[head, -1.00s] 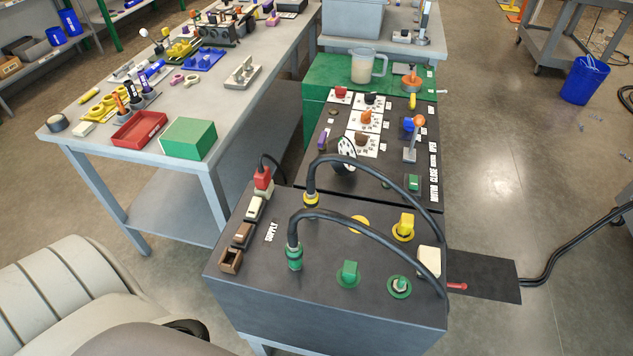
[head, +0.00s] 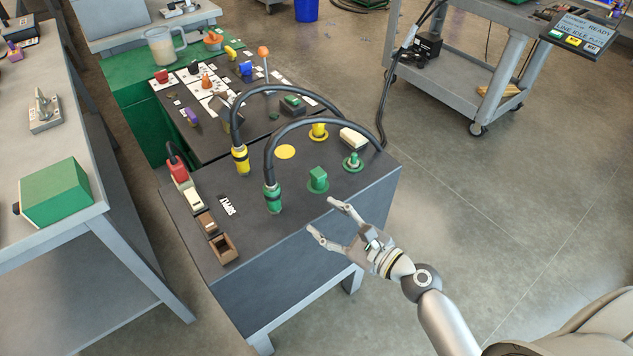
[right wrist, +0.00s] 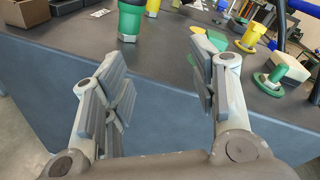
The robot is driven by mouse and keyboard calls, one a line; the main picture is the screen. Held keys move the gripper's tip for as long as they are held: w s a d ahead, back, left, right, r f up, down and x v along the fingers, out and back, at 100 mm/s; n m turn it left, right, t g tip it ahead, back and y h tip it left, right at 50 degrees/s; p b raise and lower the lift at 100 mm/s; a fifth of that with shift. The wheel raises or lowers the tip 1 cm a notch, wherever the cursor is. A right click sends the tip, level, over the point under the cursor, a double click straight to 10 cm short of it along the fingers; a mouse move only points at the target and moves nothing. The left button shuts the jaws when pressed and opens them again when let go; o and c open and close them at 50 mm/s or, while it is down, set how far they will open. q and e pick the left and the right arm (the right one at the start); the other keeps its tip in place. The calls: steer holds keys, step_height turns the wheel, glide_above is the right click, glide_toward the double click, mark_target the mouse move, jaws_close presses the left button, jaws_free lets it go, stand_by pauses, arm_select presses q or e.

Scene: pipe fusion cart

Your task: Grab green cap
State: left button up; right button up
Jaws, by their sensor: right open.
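A green cap with a squared top (head: 318,178) stands on the dark cart top near its front edge. A smaller round green fitting on a flange (head: 353,160) stands to its right. My right gripper (head: 322,217) is open and empty, just off the cart's front edge and short of the green cap. In the right wrist view, my open fingers (right wrist: 160,85) face the cart's front face. The green cap (right wrist: 214,42) shows there behind the right finger, partly hidden. The round green fitting (right wrist: 270,78) is farther right. My left gripper is not in view.
A green connector with a black cable (head: 272,198) stands left of the cap, and its cable arches over it. A yellow connector (head: 240,160), a yellow cap (head: 319,131) and a white block (head: 354,138) are also on the cart. The floor right of the cart is clear.

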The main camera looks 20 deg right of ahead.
mark_target(322, 178)
steer(key=w+d+m, duration=0.1)
steer(key=m, duration=0.1)
steer(key=w+d+r+m+t+h, duration=0.1)
steer(key=d+m, duration=0.1)
steer(key=w+d+m+t+h, duration=0.1)
steer(key=m, duration=0.2)
steer(key=shift+w+d+r, duration=0.25)
steer(key=shift+d, duration=0.15)
steer(key=p+x, duration=0.1)
steer(key=x, duration=0.4)
steer(key=shift+p+x, duration=0.35)
steer(key=shift+x, duration=2.25)
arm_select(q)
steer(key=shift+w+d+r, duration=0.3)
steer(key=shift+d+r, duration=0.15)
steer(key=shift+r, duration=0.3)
arm_select(e)
steer(key=shift+d+f, duration=0.1)
steer(key=shift+c, duration=0.4)
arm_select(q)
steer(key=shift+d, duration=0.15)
arm_select(e)
steer(key=c, duration=0.8)
